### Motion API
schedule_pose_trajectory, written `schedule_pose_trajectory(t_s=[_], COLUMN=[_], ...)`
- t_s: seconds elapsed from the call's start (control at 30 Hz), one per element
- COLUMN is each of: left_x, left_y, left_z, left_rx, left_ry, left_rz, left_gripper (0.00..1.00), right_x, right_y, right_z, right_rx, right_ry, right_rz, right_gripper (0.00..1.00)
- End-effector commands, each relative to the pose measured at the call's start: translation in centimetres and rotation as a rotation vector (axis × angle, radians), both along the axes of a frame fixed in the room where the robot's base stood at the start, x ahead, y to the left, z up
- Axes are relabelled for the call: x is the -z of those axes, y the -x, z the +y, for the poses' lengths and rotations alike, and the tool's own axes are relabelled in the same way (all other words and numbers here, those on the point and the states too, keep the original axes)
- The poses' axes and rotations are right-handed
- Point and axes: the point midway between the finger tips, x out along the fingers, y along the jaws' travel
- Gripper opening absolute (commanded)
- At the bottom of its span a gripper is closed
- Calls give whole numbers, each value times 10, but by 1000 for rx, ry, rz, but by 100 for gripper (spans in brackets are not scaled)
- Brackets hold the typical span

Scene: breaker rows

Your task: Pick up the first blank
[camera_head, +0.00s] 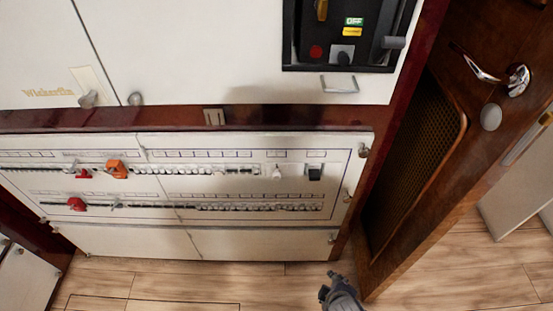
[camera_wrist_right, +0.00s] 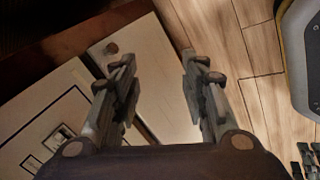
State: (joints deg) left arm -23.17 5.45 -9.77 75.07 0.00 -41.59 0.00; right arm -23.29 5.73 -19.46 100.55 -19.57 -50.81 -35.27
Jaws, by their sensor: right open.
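My right gripper (camera_head: 330,287) is low in the head view, over the wood floor in front of the panel's lower right corner. In the right wrist view its two fingers (camera_wrist_right: 160,95) are spread apart with nothing between them. The breaker panel (camera_head: 215,215) is white, with two rows of small breakers and switches. Red and orange pieces show on its left part. A corner of the panel (camera_wrist_right: 75,90) shows at the left of the right wrist view. I cannot tell which piece is the first blank.
A white cabinet (camera_head: 200,60) with a black switch unit (camera_head: 340,35) is above the panel. A brown wooden door (camera_head: 490,130) with a metal handle stands at the right. The wood floor (camera_head: 200,275) in front is clear. A grey rounded object (camera_wrist_right: 300,50) shows at the right wrist view's edge.

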Motion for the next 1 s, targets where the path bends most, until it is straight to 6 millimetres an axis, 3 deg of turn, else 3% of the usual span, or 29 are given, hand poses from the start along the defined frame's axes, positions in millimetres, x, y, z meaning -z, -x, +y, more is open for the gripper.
schedule_pose_trajectory(t_s=[0.03,0.3,0.4,0.5,0.6,0.7,1.0], left_x=[-5,5,5,4,4,5,10], left_y=[12,79,103,120,131,136,137], left_z=[2,14,18,22,24,25,25], left_rx=[2,11,14,17,18,19,19], left_ry=[-2,-7,-10,-11,-12,-13,-13], left_rz=[14,53,65,73,75,77,78], left_gripper=[62,62,62,62,62,62,62], right_x=[-37,-183,-231,-266,-287,-294,-278], right_y=[-15,-71,-81,-86,-88,-92,-132], right_z=[13,82,106,125,136,141,147], right_rx=[-145,-848,-1028,-1148,-1216,-1245,-1248], right_ry=[86,668,887,1066,1185,1240,1247], right_rz=[-57,-354,-442,-503,-537,-551,-553], right_gripper=[41,41,41,41,41,41,41])
